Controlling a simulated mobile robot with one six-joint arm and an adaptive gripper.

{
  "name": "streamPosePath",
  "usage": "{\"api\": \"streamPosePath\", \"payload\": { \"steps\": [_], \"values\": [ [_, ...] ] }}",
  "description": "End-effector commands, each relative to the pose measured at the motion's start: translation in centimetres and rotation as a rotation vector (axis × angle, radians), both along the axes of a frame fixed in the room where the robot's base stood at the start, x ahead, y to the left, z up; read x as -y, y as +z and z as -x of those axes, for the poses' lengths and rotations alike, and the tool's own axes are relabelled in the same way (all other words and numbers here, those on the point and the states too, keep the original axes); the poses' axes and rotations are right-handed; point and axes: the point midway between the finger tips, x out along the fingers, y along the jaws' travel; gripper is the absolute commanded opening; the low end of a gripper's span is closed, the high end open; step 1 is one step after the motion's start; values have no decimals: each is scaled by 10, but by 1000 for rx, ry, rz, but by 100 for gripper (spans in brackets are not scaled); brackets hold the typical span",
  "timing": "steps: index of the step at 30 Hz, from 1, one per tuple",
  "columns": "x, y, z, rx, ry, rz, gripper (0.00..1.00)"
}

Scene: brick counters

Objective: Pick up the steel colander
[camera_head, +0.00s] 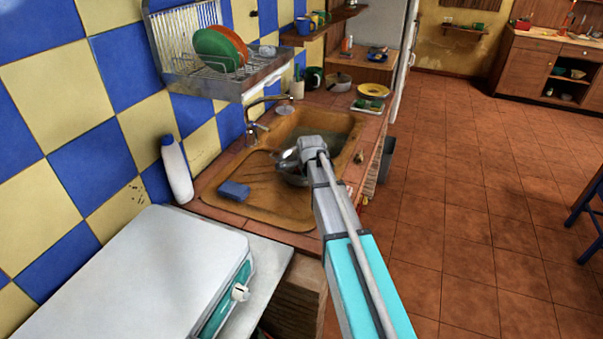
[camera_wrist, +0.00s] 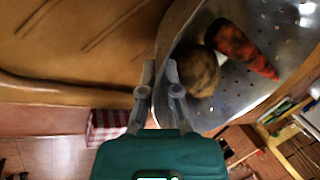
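The steel colander (camera_head: 291,174) is a shiny perforated bowl at the sink, partly hidden behind my arm in the head view. In the wrist view the colander (camera_wrist: 228,94) fills the upper right. A brown round potato-like thing (camera_wrist: 198,72) and a dark red long thing (camera_wrist: 240,50) lie in it. My gripper (camera_wrist: 160,68) is at its near rim, one finger outside and one inside, nearly together with the rim between them. It looks shut on the rim. In the head view my gripper's fingertips are hidden by my arm. I cannot tell whether the colander touches the sink.
The brown sink (camera_head: 335,122) has a drainboard with a blue sponge (camera_head: 234,191). A faucet (camera_head: 252,125) stands behind. A white bottle (camera_head: 176,170) is at the wall, a white stove lid (camera_head: 150,270) in front. A dish rack (camera_head: 200,86) hangs above.

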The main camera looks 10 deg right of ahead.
Motion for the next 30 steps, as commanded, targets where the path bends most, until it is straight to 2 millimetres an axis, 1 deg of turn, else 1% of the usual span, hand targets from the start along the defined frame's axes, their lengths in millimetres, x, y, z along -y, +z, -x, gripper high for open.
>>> {"api": "streamPosePath", "payload": {
  "steps": [11, 17, 23, 30],
  "values": [
    [0, 1, 0, 1, 0, 0, 0],
    [0, 5, 0, 1, 0, 0, 0],
    [1, 16, 0, 1, -1, 0, 0],
    [1, 38, 0, 1, -1, 0, 0]
  ]
}}
